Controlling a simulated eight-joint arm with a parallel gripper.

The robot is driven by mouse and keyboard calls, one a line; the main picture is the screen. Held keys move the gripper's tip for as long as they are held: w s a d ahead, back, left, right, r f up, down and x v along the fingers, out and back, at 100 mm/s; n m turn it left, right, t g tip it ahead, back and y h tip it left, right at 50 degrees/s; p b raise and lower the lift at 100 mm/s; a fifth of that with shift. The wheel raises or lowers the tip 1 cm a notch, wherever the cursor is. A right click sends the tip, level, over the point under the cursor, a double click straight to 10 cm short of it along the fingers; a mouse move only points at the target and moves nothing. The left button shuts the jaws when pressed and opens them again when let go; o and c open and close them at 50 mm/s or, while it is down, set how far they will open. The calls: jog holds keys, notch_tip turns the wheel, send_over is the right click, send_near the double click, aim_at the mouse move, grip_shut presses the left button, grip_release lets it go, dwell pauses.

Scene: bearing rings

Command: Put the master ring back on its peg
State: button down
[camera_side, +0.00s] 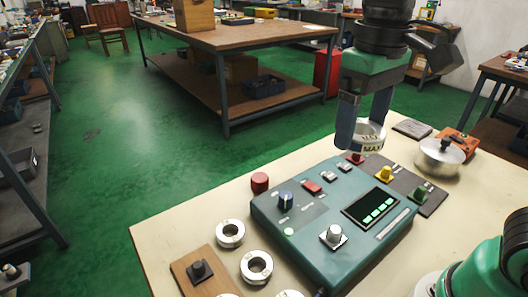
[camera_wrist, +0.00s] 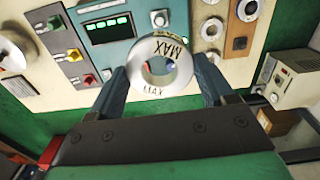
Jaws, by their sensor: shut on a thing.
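The master ring, a silver ring marked MAX (camera_side: 370,137), is between the two fingers of my gripper (camera_side: 364,125), above the far edge of the teal gauge box. In the wrist view the ring (camera_wrist: 184,68) shows its open bore, with a blue finger on each side. My gripper is shut on it. A wooden board (camera_side: 222,283) at the front left carries a short dark peg (camera_side: 198,269), with no ring on it. I cannot tell for sure that this is the master ring's peg. The board also shows in the wrist view (camera_wrist: 238,70).
The teal gauge box (camera_side: 300,240) with knobs and a green display fills the table's middle. Loose steel rings (camera_side: 231,233) (camera_side: 257,267) lie left of it. A red cap (camera_side: 260,182) stands behind them.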

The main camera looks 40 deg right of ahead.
jog(key=n, duration=0.6)
send_over(197, 264)
notch_tip(197, 264, down, 14)
jog(key=shift+d+f, duration=0.15)
jog(key=shift+f, duration=0.05)
jog(key=shift+a+f, duration=0.2)
jog(key=shift+f, duration=2.05)
jog(key=shift+f, duration=0.15)
jog(key=shift+f, duration=0.9)
jog(key=shift+f, duration=0.7)
